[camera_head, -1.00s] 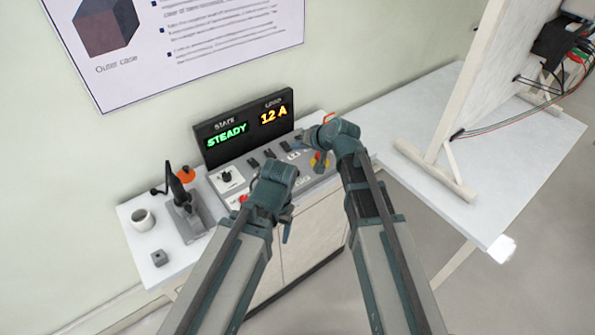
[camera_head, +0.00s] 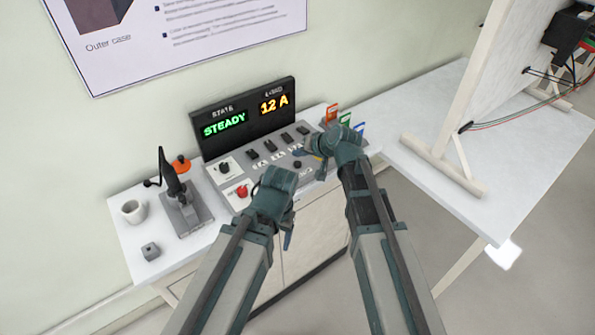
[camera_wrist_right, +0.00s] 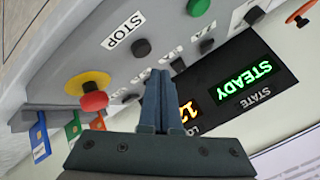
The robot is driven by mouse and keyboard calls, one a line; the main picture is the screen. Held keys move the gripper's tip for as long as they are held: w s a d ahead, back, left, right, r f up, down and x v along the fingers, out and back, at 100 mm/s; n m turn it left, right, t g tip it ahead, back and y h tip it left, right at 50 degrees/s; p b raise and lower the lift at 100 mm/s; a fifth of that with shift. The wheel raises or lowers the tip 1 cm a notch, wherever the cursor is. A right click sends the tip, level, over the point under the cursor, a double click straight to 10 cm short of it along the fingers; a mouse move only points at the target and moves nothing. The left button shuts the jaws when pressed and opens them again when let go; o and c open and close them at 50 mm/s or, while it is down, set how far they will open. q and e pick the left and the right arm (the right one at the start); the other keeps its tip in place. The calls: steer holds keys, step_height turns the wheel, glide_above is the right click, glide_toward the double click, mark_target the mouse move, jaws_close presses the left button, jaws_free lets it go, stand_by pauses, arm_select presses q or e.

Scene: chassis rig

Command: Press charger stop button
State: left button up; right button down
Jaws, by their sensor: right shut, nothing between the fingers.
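The white STOP label (camera_wrist_right: 123,34) is on the grey charger panel (camera_wrist_right: 60,50), with a small black button (camera_wrist_right: 141,48) beside it. In the head view this black button (camera_head: 297,164) shows to the left of my right arm. My right gripper (camera_wrist_right: 158,74) is shut and empty, its tips over the panel and apart from the button in the wrist picture; the height gap is unclear. It also shows in the head view (camera_head: 307,152). My left gripper (camera_head: 288,238) is low in front of the panel, its jaws mostly hidden behind its wrist.
A red mushroom button on a yellow base (camera_wrist_right: 88,92) and a green button (camera_wrist_right: 198,6) are nearby. The display (camera_head: 245,117) reads STEADY and 12 A. Coloured cards (camera_head: 345,120) stand at right; a mug (camera_head: 133,211) stands at left.

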mark_target(299, 166)
arm_select(q)
steer(key=shift+f+b, duration=0.35)
steer(key=shift+f, duration=0.4)
arm_select(e)
steer(key=shift+f, duration=0.75)
stand_by(0.7)
arm_select(q)
steer(key=shift+f+b, duration=0.4)
arm_select(e)
steer(key=shift+f, duration=0.35)
arm_select(q)
steer(key=shift+f+b, duration=0.4)
steer(key=shift+b, duration=0.05)
arm_select(e)
steer(key=shift+f, duration=0.45)
arm_select(q)
steer(key=shift+r, duration=0.1)
arm_select(e)
steer(key=shift+r, duration=0.1)
arm_select(q)
steer(key=shift+r+p, duration=0.75)
steer(key=shift+p, duration=0.15)
arm_select(e)
steer(key=shift+r, duration=0.75)
step_height(299, 166, up, 5)
steer(key=p, duration=0.5)
steer(key=shift+r, duration=0.1)
arm_select(q)
step_height(299, 166, up, 5)
